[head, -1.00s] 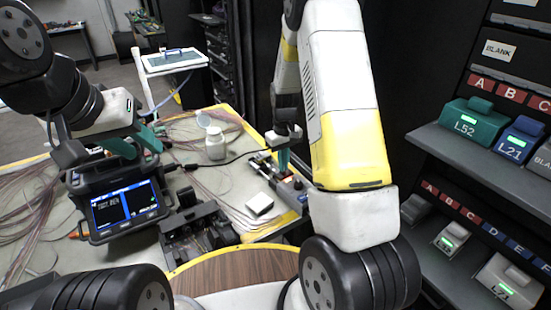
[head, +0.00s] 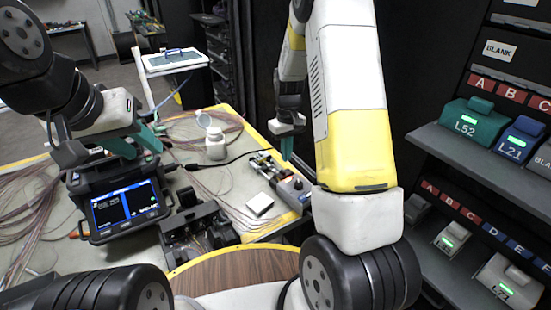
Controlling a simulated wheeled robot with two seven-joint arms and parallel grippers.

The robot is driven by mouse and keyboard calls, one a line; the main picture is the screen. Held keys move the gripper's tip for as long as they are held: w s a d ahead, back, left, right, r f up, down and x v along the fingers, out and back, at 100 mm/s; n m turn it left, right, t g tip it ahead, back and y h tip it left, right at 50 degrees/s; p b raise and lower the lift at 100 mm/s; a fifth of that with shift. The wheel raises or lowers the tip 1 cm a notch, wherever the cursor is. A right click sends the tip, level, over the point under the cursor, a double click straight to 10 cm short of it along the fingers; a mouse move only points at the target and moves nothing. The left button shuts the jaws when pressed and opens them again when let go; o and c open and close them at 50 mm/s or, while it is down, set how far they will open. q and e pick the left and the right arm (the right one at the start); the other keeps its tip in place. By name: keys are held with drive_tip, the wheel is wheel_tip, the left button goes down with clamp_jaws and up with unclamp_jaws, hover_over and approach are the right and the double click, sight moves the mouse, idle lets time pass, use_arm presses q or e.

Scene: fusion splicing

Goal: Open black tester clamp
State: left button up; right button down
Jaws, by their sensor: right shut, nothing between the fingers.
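A small bench device (head: 278,180) with a grey body, a round knob and black and green parts on top lies near the right edge of the table. I cannot make out which part is the black clamp or whether it is open. My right gripper (head: 287,150) points down with teal fingers shut and empty, just above and behind the device, apart from it. My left gripper (head: 139,145) is open, its two teal fingers spread above the handle area of a black unit with a lit blue screen (head: 125,208).
A white bottle (head: 215,143) and a small white box (head: 260,204) are on the table (head: 236,222). Loose fibres cover the left side. Shelves with labelled cassettes (head: 470,125) stand at the right.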

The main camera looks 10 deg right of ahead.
drive_tip(key=shift+w+d+r, duration=0.15)
drive_tip(key=shift+d+r, duration=0.15)
drive_tip(key=shift+r, duration=0.6)
drive_tip(key=shift+w+d+r, duration=0.15)
drive_tip(key=shift+d+r, duration=0.15)
drive_tip(key=shift+r, duration=0.6)
drive_tip(key=shift+w+d+r, duration=0.15)
drive_tip(key=shift+d+r, duration=0.15)
drive_tip(key=shift+r, duration=0.6)
